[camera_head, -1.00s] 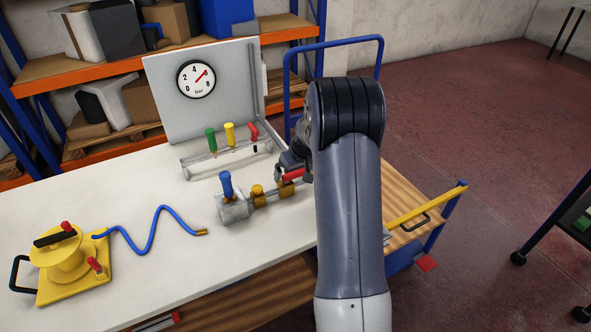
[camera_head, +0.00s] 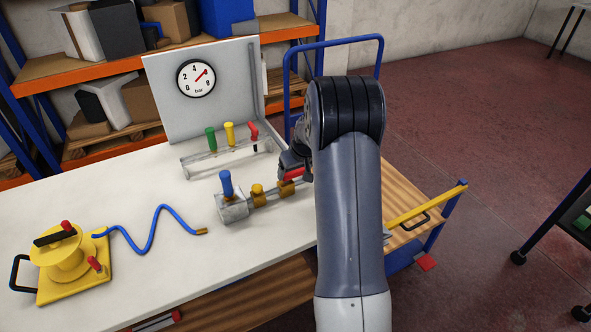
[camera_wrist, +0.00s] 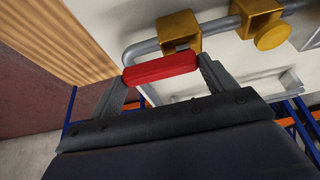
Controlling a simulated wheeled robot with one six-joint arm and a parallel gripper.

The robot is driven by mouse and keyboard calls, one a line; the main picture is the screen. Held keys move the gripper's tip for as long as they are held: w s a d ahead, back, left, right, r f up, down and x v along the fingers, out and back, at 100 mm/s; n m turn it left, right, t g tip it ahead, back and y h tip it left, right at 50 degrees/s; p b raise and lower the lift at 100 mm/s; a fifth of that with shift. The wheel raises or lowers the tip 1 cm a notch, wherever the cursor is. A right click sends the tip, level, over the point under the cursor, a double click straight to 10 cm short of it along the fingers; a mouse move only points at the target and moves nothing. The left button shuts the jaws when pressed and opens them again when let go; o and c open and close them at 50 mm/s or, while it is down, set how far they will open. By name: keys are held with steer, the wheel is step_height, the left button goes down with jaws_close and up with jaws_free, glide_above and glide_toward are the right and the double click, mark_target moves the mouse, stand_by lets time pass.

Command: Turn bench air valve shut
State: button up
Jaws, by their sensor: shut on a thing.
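The bench air valve has a red handle (camera_wrist: 160,69), which lies between the fingers of my gripper (camera_wrist: 163,82) in the wrist view. My gripper is shut on this handle. In the head view the red handle (camera_head: 293,174) shows only in part, beside my gripper (camera_head: 296,163), and my arm hides the rest. A brass valve body (camera_wrist: 179,30) on a grey pipe (camera_wrist: 143,48) sits right beside the handle. The gauge (camera_head: 196,79) on the grey panel has its red needle pointing to the upper right.
A blue-handled valve block (camera_head: 233,208) and brass fittings stand left of my gripper. A rack with green, yellow and red levers (camera_head: 228,157) stands behind. A yellow suction device (camera_head: 62,262) and blue hose (camera_head: 150,235) lie at the left. The white table's front middle (camera_head: 200,270) is clear.

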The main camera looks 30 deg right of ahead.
steer(key=shift+m, duration=0.3)
steer(key=m+b, duration=0.1)
steer(key=m+h, duration=0.1)
steer(key=m, duration=0.1)
steer(key=s+m+h+b, duration=0.1)
steer(key=shift+s+a+f+b, duration=0.1)
steer(key=shift+a+f+b, duration=0.05)
steer(key=shift+a+b, duration=0.15)
steer(key=m+b, duration=0.1)
steer(key=m, duration=0.1)
steer(key=m+g+h+b, duration=0.1)
steer(key=m+b, duration=0.1)
steer(key=s+a+m+b, duration=0.1)
steer(key=b, duration=0.1)
steer(key=shift+m+h, duration=0.4)
steer(key=m+g+b, duration=0.1)
steer(key=m, duration=0.1)
steer(key=a+m+g+b, duration=0.1)
steer(key=m, duration=0.1)
steer(key=shift+s+a+h+b, duration=0.1)
steer(key=shift+s+h+b, duration=0.1)
steer(key=shift+h+b, duration=0.15)
steer(key=shift+a+m+g, duration=0.2)
steer(key=shift+m+g, duration=0.1)
steer(key=shift+m, duration=0.55)
steer(key=shift+a+m+g, duration=0.2)
steer(key=shift+m+g, duration=0.1)
steer(key=shift+m, duration=0.55)
steer(key=o, duration=1.4)
steer(key=shift+c, duration=0.2)
